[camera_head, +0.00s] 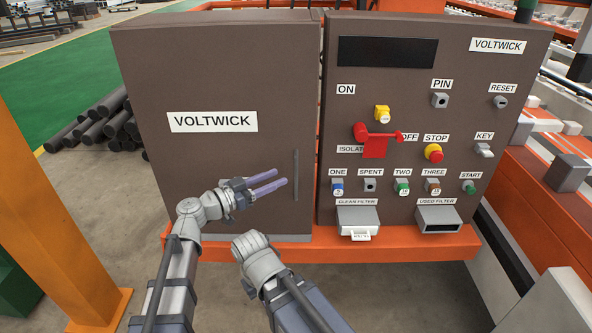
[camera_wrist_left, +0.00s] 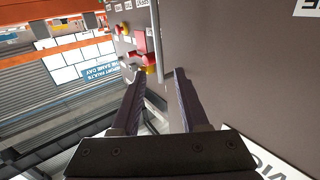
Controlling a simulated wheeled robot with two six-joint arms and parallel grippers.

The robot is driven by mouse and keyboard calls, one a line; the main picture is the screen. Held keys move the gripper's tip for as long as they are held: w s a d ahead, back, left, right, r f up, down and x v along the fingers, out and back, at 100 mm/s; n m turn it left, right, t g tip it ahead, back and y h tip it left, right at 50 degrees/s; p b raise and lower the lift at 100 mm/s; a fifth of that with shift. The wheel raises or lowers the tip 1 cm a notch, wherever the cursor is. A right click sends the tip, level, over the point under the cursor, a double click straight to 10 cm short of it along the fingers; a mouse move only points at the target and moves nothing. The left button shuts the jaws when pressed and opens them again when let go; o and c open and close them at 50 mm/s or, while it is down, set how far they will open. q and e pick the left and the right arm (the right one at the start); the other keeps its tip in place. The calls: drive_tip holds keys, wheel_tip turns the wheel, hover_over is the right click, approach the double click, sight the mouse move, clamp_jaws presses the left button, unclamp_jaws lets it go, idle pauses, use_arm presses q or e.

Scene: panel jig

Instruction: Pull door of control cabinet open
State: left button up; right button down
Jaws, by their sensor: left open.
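The control cabinet door (camera_head: 215,85) is a brown panel with a white VOLTWICK label, and it looks closed. Its handle (camera_head: 296,175) is a thin upright bar near the door's right edge. My left gripper (camera_head: 281,178) is open and empty, its two purplish fingers pointing right at the handle from just left of it. In the left wrist view the handle (camera_wrist_left: 157,42) shows beyond the gap between the fingertips (camera_wrist_left: 158,72). Whether a finger touches the handle I cannot tell. The jaws of my right gripper do not show.
The brown control panel (camera_head: 460,85) right of the door carries a red isolator switch (camera_head: 374,143), buttons and two filter boxes. An orange ledge (camera_head: 400,248) runs below. An orange post (camera_head: 45,210) stands at left; dark rods (camera_head: 98,122) lie behind it.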

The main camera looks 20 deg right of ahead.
use_arm(q)
drive_tip(key=x, duration=0.7)
drive_tip(key=shift+w+d, duration=0.1)
drive_tip(key=shift+d, duration=0.25)
drive_tip(key=shift+c, duration=0.3)
clamp_jaws()
idle(0.8)
